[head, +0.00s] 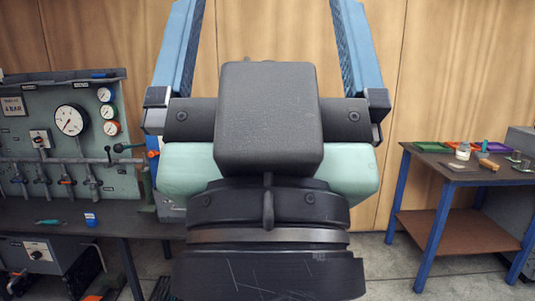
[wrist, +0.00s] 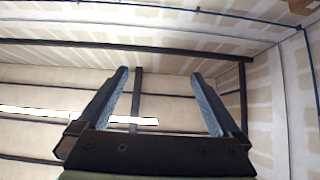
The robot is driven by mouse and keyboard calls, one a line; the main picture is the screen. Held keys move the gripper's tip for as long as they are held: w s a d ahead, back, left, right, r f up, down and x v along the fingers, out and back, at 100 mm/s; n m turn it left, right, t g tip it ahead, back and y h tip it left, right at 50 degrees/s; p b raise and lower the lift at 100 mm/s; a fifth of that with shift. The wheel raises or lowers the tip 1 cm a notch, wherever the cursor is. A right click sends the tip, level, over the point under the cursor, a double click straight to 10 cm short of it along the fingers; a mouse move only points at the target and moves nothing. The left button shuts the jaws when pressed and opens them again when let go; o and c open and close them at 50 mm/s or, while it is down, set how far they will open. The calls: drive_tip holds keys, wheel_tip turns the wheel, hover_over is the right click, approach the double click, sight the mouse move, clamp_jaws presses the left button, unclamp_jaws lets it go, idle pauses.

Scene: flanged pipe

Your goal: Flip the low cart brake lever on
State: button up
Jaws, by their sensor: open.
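My gripper (head: 265,18) fills the middle of the head view, with its two blue fingers pointing up and spread wide apart. It also shows in the wrist view (wrist: 160,76), open, with nothing between the fingers and only ceiling and upper wall beyond. I cannot make out a low cart or its brake lever in either view. My gripper and wrist hide the centre of the head view, including the floor there.
At left, a panel with gauges (head: 70,120) and a pipe with several valves stands on a dark bench (head: 140,222). A grey box with a knob (head: 38,252) is below. At right is a blue-legged table (head: 440,172) with trays. Floor (head: 385,265) shows between them.

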wheel_tip(320, 180, up, 9)
drive_tip(key=p, duration=0.6)
drive_tip(key=shift+p, duration=0.35)
